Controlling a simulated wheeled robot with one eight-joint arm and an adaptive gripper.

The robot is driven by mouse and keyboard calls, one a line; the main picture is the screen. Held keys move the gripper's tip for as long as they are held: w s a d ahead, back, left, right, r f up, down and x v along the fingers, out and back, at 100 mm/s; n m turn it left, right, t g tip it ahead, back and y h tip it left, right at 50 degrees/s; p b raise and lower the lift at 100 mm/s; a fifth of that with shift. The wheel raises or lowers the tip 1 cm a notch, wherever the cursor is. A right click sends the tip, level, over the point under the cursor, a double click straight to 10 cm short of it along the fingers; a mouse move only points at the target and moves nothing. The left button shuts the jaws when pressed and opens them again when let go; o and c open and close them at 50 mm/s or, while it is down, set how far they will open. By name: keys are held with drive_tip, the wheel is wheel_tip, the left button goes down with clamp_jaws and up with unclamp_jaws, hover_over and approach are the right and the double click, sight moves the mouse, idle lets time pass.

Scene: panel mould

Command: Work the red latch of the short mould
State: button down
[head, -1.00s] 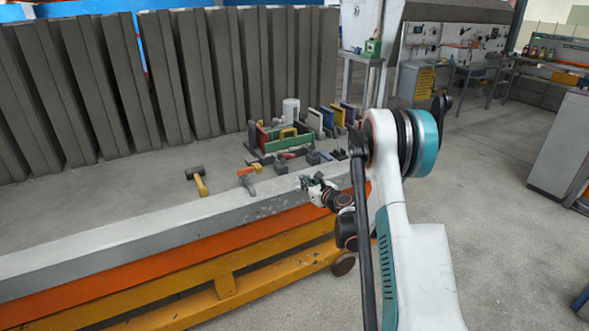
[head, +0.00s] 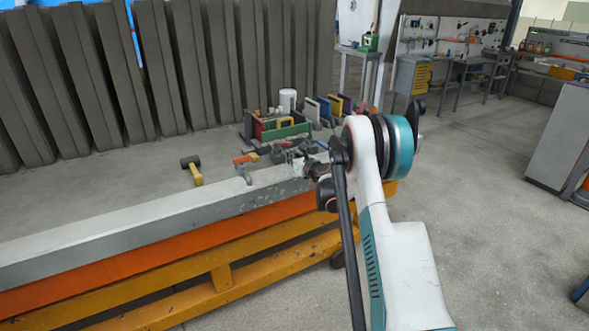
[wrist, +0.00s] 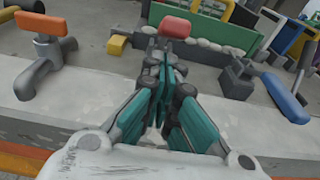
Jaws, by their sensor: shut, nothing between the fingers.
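The red latch handle (wrist: 174,27) shows at the upper middle of the wrist view, just beyond my fingertips. Its lower part is hidden behind my fingers. My gripper (wrist: 165,62) is shut and empty, with its teal fingers together; I cannot tell whether the tips touch the latch. A mould with a green side (wrist: 215,31) and a row of grey stones lies behind the red latch. In the head view my gripper (head: 298,167) is over the bench's front edge, and the red latch is too small to make out surely.
An orange-handled latch (wrist: 41,24) stands left of my gripper and a blue-handled one (wrist: 286,100) right. A yellow block (wrist: 117,44) lies near the red latch. A mallet (head: 193,169) lies on the bench (head: 110,190), whose left part is clear. Grey panels (head: 150,80) stand behind.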

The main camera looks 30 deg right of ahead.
drive_tip(key=shift+w+r, duration=0.25)
drive_tip(key=shift+r, duration=0.2)
drive_tip(key=shift+r+g+p, duration=0.3)
drive_tip(key=shift+g+p, duration=0.1)
drive_tip(key=shift+w, duration=0.1)
